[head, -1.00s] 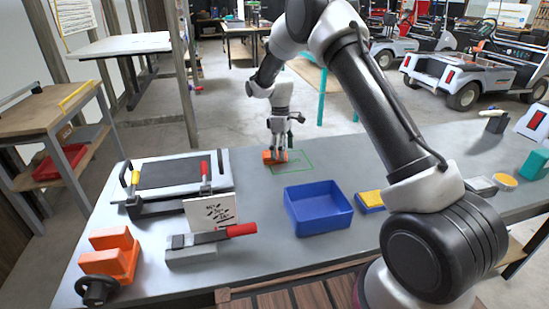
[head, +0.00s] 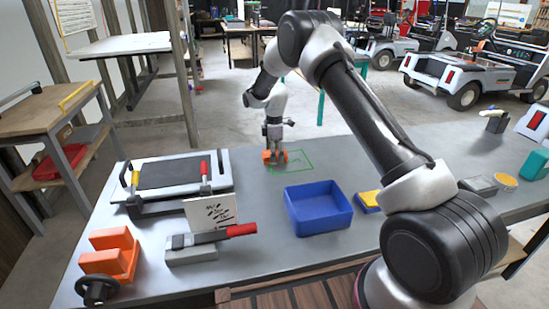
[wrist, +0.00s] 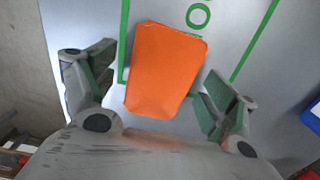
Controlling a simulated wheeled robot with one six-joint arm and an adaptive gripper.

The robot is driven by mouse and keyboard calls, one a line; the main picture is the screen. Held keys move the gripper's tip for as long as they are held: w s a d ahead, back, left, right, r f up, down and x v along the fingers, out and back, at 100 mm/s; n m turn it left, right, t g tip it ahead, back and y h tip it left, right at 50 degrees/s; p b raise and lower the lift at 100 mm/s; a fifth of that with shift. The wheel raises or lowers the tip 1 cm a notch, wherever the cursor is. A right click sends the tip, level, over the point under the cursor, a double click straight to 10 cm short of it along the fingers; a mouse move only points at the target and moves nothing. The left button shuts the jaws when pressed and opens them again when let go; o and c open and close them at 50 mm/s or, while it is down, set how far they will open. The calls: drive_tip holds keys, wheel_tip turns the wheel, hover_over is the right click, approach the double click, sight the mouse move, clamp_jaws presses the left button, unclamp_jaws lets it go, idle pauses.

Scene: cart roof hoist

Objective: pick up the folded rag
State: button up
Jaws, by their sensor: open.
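The folded rag is an orange block-like bundle (wrist: 165,70) in the wrist view, lying on the grey table at the edge of a green outline. In the head view the rag (head: 267,157) shows at the far side of the table, partly hidden by my gripper (head: 273,152). In the wrist view my gripper (wrist: 158,95) is open, with one finger on each side of the rag and a gap visible on both sides. I cannot tell exactly how far the fingertips are above the table.
A green marked rectangle (head: 303,169) lies on the table beside the rag. A blue bin (head: 322,222) stands nearer. A framed black plate (head: 172,173), a white card (head: 211,212), a red-handled clamp (head: 195,247) and an orange vise-like fixture (head: 108,258) are at left.

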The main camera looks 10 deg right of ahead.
drive_tip(key=shift+f, duration=0.2)
drive_tip(key=c, duration=1.1)
wheel_tip(320, 180, up, 10)
drive_tip(key=shift+r, duration=0.1)
